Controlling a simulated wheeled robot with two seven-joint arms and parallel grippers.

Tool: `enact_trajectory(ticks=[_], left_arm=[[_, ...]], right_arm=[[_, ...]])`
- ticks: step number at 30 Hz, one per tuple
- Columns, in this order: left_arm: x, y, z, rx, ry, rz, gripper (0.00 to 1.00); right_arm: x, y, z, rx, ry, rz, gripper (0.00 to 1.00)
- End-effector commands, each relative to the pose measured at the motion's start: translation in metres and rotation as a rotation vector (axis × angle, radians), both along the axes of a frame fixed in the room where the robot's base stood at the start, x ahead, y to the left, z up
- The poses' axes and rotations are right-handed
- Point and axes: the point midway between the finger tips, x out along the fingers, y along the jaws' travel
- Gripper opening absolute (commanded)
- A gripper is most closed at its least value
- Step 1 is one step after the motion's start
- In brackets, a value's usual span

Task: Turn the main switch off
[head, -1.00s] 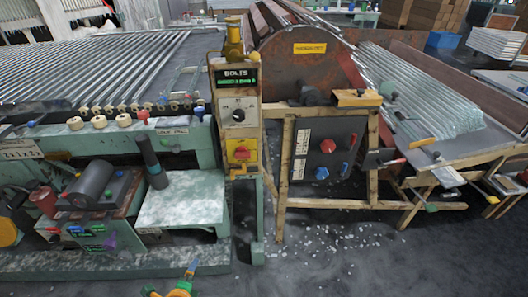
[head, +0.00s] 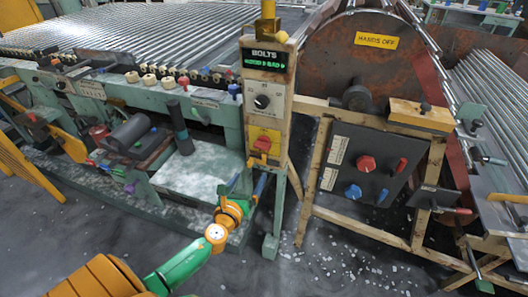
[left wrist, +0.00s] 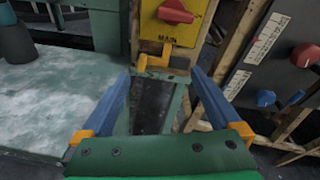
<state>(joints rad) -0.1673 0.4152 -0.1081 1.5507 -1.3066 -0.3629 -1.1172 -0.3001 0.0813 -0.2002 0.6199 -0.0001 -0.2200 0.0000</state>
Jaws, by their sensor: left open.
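The main switch is a red handle (head: 263,143) on a yellow plate (head: 257,134), low on the narrow upright panel under the BOLTS display. In the left wrist view the red handle (left wrist: 176,12) lies roughly level, above the word MAIN on the yellow plate (left wrist: 184,33). My left gripper (head: 246,184) is just below the yellow plate, pointing up toward it. In the left wrist view its two blue fingers (left wrist: 160,75) are spread wide with nothing between them. The handle is beyond the fingertips, not touched. My right gripper is out of view.
A dark panel with a red knob (head: 365,163) and a blue knob (head: 353,191) stands to the right on a wooden frame. A small yellow bracket (left wrist: 154,60) juts out below the plate. A green bench is on the left.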

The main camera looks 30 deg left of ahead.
Motion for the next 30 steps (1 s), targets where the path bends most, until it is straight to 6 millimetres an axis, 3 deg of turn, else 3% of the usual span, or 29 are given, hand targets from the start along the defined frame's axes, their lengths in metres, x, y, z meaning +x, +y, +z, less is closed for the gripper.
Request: enact_trajectory(ticks=[3, 7, 18, 27, 28, 30], left_arm=[[0.010, -0.002, 0.032, 0.177, -0.064, -0.038, 0.97], [0.018, -0.004, 0.053, 0.284, -0.100, -0.056, 0.97], [0.078, 0.010, 0.052, 0.284, -0.100, -0.055, 0.97], [0.083, 0.011, 0.053, 0.282, -0.098, -0.057, 0.97], [0.083, 0.011, 0.053, 0.281, -0.098, -0.057, 0.95], [0.083, 0.011, 0.053, 0.281, -0.098, -0.057, 0.76]], right_arm=[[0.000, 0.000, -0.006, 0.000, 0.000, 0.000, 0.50], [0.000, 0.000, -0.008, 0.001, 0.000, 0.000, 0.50], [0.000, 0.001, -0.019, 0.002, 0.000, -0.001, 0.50], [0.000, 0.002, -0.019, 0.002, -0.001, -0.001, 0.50], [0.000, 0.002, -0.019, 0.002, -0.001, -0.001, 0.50], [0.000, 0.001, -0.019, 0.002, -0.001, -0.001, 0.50]])
